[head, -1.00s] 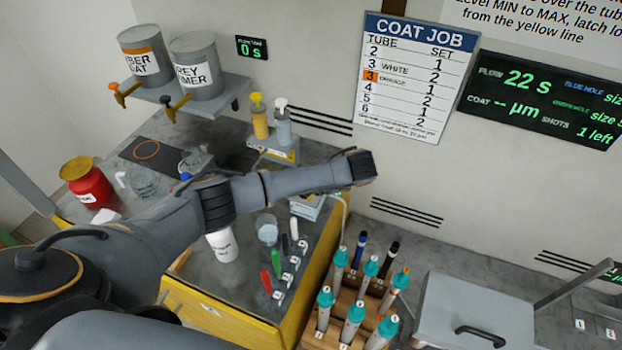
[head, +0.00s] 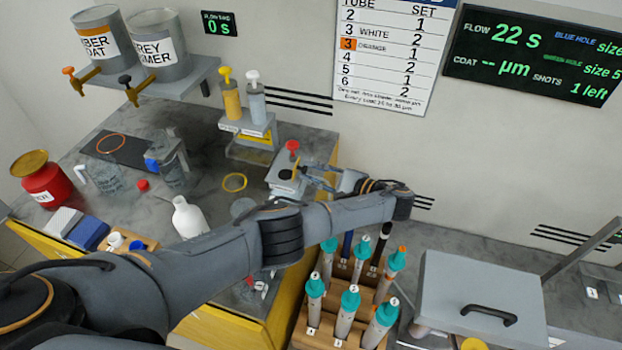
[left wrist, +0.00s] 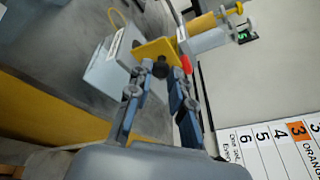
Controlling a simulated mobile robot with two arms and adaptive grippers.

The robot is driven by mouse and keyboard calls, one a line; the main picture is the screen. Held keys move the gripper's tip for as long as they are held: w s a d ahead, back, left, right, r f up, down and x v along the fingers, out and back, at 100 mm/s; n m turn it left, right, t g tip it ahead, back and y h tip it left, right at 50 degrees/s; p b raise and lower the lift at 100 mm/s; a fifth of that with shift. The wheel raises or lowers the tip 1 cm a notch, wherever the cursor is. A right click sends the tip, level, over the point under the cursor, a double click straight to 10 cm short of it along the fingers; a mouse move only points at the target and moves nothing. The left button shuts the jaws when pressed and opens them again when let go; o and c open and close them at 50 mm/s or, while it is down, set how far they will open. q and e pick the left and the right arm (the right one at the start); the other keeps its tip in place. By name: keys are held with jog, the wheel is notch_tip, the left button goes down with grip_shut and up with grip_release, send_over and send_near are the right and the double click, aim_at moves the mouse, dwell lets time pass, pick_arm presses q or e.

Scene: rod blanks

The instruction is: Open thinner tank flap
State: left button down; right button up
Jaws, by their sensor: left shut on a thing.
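The thinner tank appears to be the grey box (head: 284,181) at the back right of the left bench. In the left wrist view it is a pale grey box (left wrist: 106,72) with a white label. Its yellow flap (left wrist: 152,50) shows in front of my left fingers, at the box's edge. In the head view the flap is a thin yellow strip (head: 296,167); its angle is hard to tell. My left gripper (left wrist: 162,70) is shut on the flap by a dark part between the fingertips. It also shows in the head view (head: 303,174). My right gripper is not in view.
A red knob (head: 292,147) stands close behind the flap. Two pump bottles (head: 243,100) stand on a stand left of it. A white bottle (head: 188,216) and a rack of teal-capped tubes (head: 347,310) are near my arm. A grey lidded box (head: 480,290) is at right.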

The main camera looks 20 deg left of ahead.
pick_arm(q)
jog(key=shift+d+f+y+b, duration=0.15)
jog(key=shift+f+y+b, duration=0.1)
jog(key=shift+y+b, duration=0.2)
jog(key=c, duration=1.2)
grip_release()
